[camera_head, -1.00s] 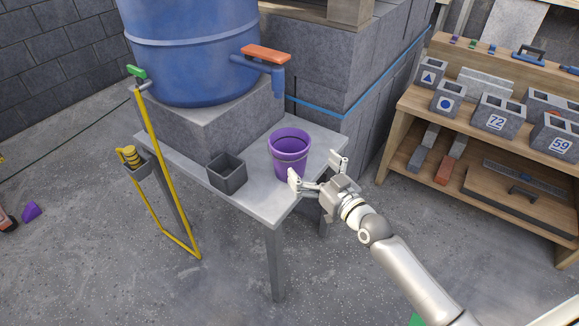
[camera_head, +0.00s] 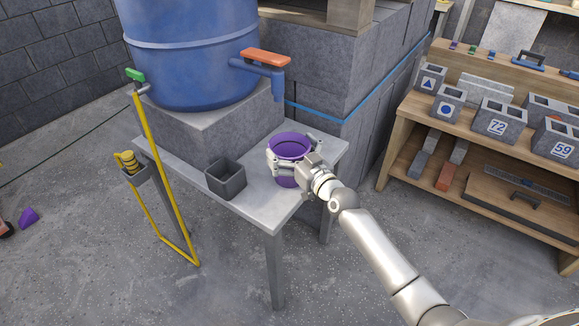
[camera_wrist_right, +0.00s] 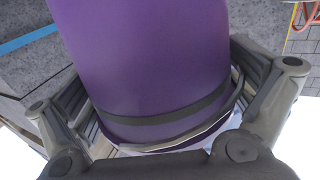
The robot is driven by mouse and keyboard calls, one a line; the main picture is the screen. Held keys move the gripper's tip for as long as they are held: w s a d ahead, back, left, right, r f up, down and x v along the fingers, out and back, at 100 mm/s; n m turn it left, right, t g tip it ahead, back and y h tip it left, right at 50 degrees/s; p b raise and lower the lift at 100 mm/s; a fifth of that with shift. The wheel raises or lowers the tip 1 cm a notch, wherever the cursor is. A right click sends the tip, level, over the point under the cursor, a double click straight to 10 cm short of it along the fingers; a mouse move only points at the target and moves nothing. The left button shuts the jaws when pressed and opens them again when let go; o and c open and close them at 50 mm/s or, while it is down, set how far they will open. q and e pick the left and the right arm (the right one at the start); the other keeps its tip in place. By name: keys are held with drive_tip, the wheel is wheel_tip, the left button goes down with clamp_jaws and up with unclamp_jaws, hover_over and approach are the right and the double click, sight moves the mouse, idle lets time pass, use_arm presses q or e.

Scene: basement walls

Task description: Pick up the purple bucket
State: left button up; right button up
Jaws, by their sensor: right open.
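The purple bucket (camera_head: 288,147) stands upright on the grey table (camera_head: 262,203), near its right corner. My right gripper (camera_head: 289,164) is at the bucket, with its open fingers on either side of the bucket's wall. In the right wrist view the bucket (camera_wrist_right: 145,70) fills the middle, with a finger at the left and a finger at the right. A dark band and the bucket's handle run across the wall close to the palm. My left gripper is not in view.
A small grey open box (camera_head: 226,180) stands left of the bucket. Behind is a blue barrel (camera_head: 190,50) on a concrete block (camera_head: 205,125), with an orange-handled tap (camera_head: 265,58) above the table. A wooden shelf (camera_head: 400,130) with blocks stands at the right.

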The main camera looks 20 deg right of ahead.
drive_tip(key=shift+w, duration=0.1)
drive_tip(key=c, duration=0.9)
drive_tip(key=shift+c, duration=0.4)
drive_tip(key=shift+r, duration=0.2)
